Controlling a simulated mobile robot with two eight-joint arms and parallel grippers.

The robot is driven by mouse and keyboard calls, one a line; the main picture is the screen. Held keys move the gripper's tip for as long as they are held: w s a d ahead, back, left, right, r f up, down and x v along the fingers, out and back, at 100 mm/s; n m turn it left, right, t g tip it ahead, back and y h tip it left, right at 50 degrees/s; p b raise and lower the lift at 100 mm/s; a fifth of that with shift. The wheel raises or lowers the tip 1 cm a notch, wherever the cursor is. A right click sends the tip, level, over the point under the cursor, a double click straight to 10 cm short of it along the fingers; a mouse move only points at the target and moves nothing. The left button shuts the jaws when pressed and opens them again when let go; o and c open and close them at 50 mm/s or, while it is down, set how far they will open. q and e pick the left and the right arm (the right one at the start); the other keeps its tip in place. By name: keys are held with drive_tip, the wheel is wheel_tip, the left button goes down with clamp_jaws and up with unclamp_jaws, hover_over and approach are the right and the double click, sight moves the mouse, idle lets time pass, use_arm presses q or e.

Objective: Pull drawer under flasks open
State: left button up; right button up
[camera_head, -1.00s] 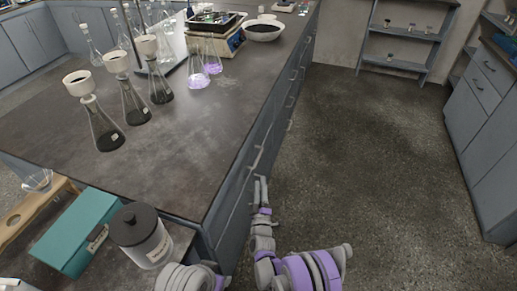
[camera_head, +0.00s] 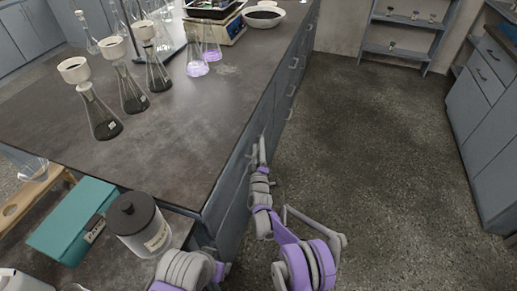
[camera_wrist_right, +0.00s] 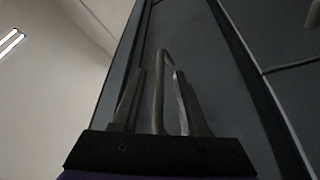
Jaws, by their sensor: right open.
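The drawer under the flasks (camera_head: 240,181) is in the side of the dark-topped bench and looks shut. Its bar handle (camera_wrist_right: 159,85) shows in the right wrist view, standing off the grey front. My right gripper (camera_head: 262,148) is at the bench side in the head view. In the right wrist view my right gripper (camera_wrist_right: 158,108) is open, with one finger on each side of the handle bar. I cannot tell whether either finger touches it. Flasks with white funnels (camera_head: 103,118) stand on the bench above. My left gripper is not in view.
A lidded grey jar (camera_head: 138,225) and a teal box (camera_head: 70,220) stand at lower left. Two purple-bottomed flasks (camera_head: 197,66) stand near a balance and a white bowl (camera_head: 263,17). The floor (camera_head: 370,150) to the right of the bench is clear.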

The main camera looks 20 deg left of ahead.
clamp_jaws()
idle(1.5)
